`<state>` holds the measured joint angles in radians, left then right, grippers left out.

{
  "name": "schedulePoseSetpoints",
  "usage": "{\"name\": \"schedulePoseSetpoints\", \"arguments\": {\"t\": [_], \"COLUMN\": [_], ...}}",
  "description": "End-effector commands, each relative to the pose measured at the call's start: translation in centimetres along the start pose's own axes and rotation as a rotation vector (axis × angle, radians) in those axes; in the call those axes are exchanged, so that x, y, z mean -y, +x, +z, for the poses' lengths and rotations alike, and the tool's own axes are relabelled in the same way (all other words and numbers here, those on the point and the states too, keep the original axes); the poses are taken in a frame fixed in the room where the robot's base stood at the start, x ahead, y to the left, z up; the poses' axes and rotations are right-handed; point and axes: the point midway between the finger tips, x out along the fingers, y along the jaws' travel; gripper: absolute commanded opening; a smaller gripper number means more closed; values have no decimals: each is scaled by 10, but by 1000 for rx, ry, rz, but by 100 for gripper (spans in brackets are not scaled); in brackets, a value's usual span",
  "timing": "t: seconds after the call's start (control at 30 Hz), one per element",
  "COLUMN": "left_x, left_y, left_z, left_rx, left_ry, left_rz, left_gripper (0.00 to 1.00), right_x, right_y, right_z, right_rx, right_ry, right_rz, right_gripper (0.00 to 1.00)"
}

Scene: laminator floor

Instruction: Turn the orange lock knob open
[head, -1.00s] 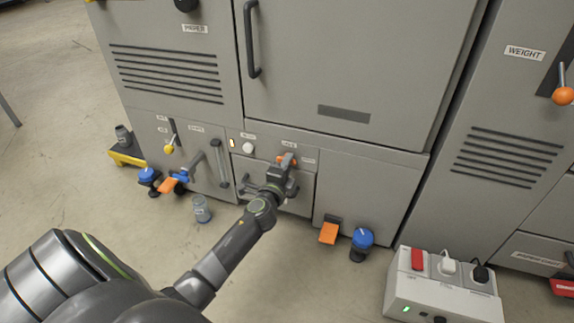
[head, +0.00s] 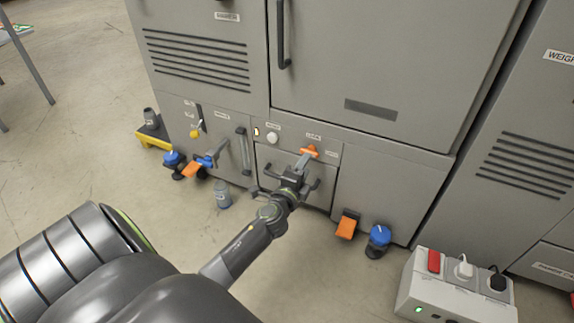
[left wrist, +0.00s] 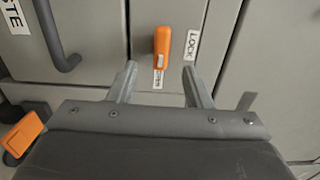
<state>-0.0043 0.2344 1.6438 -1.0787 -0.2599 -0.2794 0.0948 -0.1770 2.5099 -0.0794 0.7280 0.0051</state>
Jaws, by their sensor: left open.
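The orange lock knob (head: 309,151) is on the panel of the grey machine, and it also shows in the left wrist view (left wrist: 162,47). In the wrist view it points down towards a small white label (left wrist: 158,80) that I cannot read clearly; the LOCK label (left wrist: 194,45) is to its right. My left gripper (head: 301,165) is in front of the knob. In the wrist view its two fingers (left wrist: 159,72) are spread and empty, with the knob just beyond and between their tips, apparently not gripped. My right gripper is not in view.
A dark bar handle (head: 243,150) is left of the knob. Orange pedals (head: 346,225) and blue knobs (head: 379,236) stick out low on the machine. A small jar (head: 222,194) stands on the floor. A power box (head: 440,290) with a red switch is at lower right.

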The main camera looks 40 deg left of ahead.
Motion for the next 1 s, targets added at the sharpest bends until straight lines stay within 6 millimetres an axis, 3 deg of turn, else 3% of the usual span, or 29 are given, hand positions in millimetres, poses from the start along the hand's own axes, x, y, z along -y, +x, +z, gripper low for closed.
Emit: {"name": "schedulePoseSetpoints", "arguments": {"t": [0.3,0.5,0.7,1.0], "left_x": [0,-2,-1,0], "left_y": [-71,-105,-123,-126], "left_z": [0,0,0,-1], "left_rx": [0,1,-1,-1], "left_ry": [0,-1,1,1], "left_rz": [3,2,0,0], "left_gripper": [45,45,45,45], "right_x": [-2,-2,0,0], "right_y": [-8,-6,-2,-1], "right_z": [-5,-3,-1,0], "right_rx": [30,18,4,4], "right_ry": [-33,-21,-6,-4], "right_rz": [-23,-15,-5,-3], "right_gripper": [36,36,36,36]}}
